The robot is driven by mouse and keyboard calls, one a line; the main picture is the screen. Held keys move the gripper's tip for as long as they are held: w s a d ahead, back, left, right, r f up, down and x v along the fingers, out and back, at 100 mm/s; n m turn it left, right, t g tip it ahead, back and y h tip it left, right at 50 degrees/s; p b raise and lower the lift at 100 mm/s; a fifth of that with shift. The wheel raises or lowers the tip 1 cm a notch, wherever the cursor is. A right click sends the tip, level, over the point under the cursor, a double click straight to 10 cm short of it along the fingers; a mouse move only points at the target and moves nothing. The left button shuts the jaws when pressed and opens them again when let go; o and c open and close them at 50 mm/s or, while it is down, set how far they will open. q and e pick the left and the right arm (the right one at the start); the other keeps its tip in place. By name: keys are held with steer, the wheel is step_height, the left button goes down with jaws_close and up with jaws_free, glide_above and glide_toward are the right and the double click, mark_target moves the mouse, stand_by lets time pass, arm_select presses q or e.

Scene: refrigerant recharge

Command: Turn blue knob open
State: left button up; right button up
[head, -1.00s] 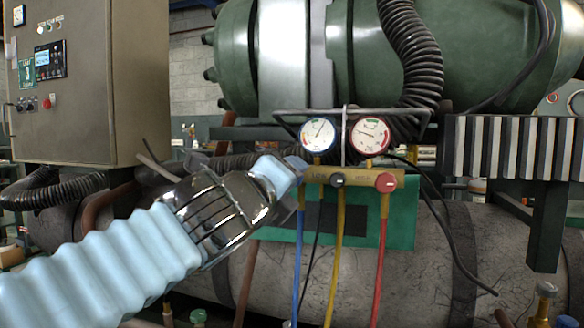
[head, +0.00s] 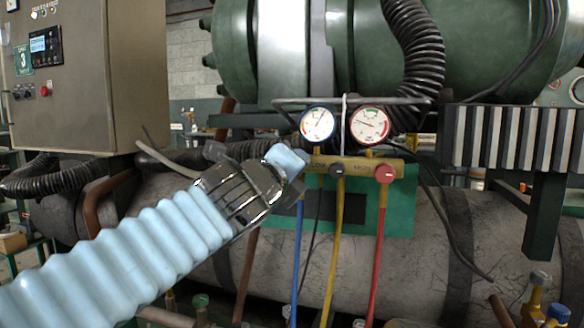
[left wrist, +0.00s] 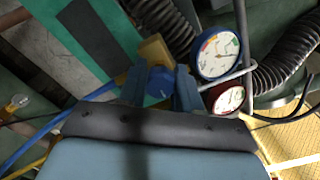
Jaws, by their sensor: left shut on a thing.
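The blue knob (left wrist: 160,83) sits on the brass manifold block, between the two fingers of my left gripper (left wrist: 160,92) in the left wrist view. The left gripper is shut on it. In the head view the left gripper (head: 291,166) reaches in from the left to the left end of the brass manifold (head: 352,166) and hides the blue knob. A black knob (head: 337,171) and a red knob (head: 384,173) are on the manifold to the right. My right gripper is not in view.
A blue-rimmed gauge (head: 318,124) and a red-rimmed gauge (head: 369,125) stand just above the manifold. Blue (head: 297,265), yellow (head: 334,255) and red (head: 377,265) hoses hang below. A thick black corrugated hose (head: 415,55) passes behind on the right.

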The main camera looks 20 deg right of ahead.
arm_select(q)
steer(key=shift+n, duration=0.4)
steer(key=n+b, duration=0.2)
steer(key=n, duration=0.1)
steer(key=shift+f+n, duration=0.2)
steer(key=shift+n, duration=0.1)
steer(key=n+b, duration=0.1)
steer(key=n, duration=0.1)
steer(key=shift+n+b, duration=0.75)
steer(key=shift+n, duration=0.55)
steer(key=n+b, duration=0.2)
steer(key=n, duration=0.3)
steer(key=n+b, duration=0.1)
steer(key=n, duration=0.5)
steer(key=o, duration=1)
steer(key=shift+r, duration=0.1)
